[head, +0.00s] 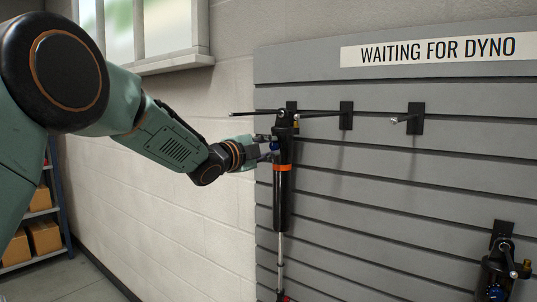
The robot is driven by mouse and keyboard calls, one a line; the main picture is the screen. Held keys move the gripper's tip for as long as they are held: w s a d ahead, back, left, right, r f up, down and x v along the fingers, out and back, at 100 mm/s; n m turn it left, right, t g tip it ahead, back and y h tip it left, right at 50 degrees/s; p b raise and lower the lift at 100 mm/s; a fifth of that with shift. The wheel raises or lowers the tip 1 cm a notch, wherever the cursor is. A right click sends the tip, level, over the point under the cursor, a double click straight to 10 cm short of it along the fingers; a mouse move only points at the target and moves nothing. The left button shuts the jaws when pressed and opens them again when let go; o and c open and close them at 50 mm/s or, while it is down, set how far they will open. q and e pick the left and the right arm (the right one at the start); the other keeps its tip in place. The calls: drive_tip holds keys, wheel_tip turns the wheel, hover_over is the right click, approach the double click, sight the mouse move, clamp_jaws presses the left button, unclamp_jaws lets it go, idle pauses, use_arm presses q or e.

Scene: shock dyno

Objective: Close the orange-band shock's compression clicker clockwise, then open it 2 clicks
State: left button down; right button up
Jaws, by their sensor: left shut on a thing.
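The orange-band shock (281,195) hangs upright on the grey slatted wall panel, near its left edge. It has a black body, an orange band and a thin silver shaft below. My left arm reaches in from the left. The fingertips are small and partly hidden against the shock, so the exact grip is hard to see. My right gripper is not in view.
Hooks jut from the panel (400,190), including an empty one (405,119) to the right. Another shock (495,275) with a blue part hangs at the lower right. A sign (438,50) reads "WAITING FOR DYNO". A shelf with boxes (44,236) stands at the far left.

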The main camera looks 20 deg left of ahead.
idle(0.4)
use_arm(q)
drive_tip(key=c, duration=1.2)
unclamp_jaws()
drive_tip(key=shift+o, duration=0.2)
drive_tip(key=v, duration=1.2)
